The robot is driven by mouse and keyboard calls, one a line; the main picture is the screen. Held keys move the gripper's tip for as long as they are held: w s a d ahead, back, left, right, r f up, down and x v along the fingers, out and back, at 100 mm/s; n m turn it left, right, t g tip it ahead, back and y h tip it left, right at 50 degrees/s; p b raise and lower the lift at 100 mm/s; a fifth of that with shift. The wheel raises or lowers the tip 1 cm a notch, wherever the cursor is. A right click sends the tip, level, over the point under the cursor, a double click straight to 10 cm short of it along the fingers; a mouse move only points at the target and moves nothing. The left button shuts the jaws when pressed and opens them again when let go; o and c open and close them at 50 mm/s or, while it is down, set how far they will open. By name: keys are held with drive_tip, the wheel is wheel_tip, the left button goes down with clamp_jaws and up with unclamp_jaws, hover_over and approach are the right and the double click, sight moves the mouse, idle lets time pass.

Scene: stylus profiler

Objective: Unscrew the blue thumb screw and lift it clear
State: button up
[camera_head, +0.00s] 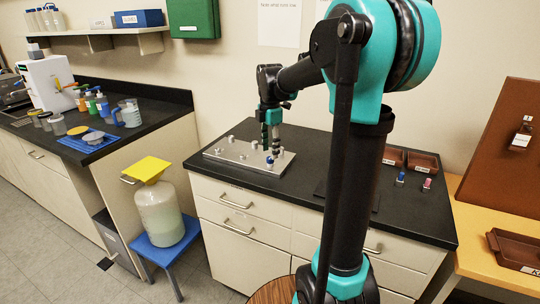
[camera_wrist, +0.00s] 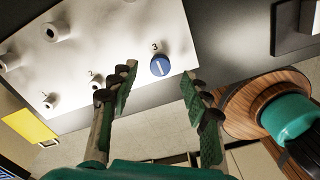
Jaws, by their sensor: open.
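The blue thumb screw (camera_wrist: 160,65) sits in the light metal plate (camera_wrist: 110,30), beside the number 3, in the wrist view. Its round head has a pale line across it. In the head view the screw (camera_head: 269,160) shows small near the plate's right end. My gripper (camera_wrist: 158,84) is open and empty. In the wrist view its two green-padded fingers lie left and right of the screw head, with space on both sides. In the head view my gripper (camera_head: 271,150) points down over the right part of the plate (camera_head: 225,156). The exact height gap cannot be told.
Several grey posts, one (camera_wrist: 55,30) in the wrist view, stand on the plate. The black bench top (camera_head: 310,165) is clear around it. A small blue item (camera_head: 400,178), a pink item (camera_head: 427,184) and brown trays (camera_head: 422,162) stand at the right.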

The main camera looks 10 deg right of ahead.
sight(270, 162)
drive_tip(key=shift+f, duration=1.45)
clamp_jaws()
drive_tip(key=c, duration=0.7)
unclamp_jaws()
drive_tip(key=shift+c, duration=0.2)
clamp_jaws()
